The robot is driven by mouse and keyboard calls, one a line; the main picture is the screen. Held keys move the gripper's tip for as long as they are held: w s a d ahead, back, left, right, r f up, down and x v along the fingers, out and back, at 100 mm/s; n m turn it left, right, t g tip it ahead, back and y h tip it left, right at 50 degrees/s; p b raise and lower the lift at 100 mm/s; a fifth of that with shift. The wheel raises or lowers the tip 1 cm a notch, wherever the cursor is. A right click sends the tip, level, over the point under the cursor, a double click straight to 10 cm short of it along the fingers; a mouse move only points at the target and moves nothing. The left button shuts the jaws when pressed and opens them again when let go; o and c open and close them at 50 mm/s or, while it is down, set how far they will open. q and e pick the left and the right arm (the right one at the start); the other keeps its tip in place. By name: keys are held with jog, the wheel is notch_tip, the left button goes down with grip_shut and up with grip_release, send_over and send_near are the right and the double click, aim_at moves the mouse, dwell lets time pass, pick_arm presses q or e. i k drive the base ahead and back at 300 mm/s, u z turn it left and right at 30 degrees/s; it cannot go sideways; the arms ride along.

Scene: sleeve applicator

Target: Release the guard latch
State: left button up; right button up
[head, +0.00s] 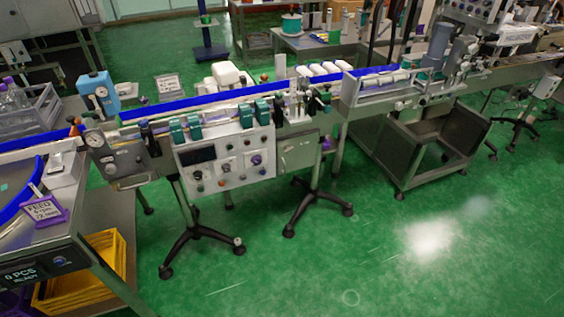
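The sleeve applicator line, a conveyor with a blue side rail (200,101), runs across the head view from left to right. A control panel (226,160) with a dark screen and several knobs hangs on its front. Several teal clamp-like parts (246,115) sit along the conveyor's front edge above the panel. A metal box with a round gauge (117,157) stands left of the panel. I cannot tell which part is the guard latch; the parts are too small to make out. Neither of my grippers is in view.
A feed table with a purple-framed sign (45,211) stands at the near left, with a yellow crate (105,258) below. Stand legs (203,235) spread on the floor under the panel. A dark metal bin (408,152) stands at the right. The green floor (430,240) in front is clear.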

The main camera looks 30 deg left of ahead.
aim_at(287, 149)
jog(key=z, duration=0.55)
jog(key=i, duration=0.6)
jog(key=z, duration=0.6)
jog(key=i, duration=0.65)
jog(key=u, duration=0.85)
jog(key=i, duration=0.8)
jog(key=u, duration=0.9)
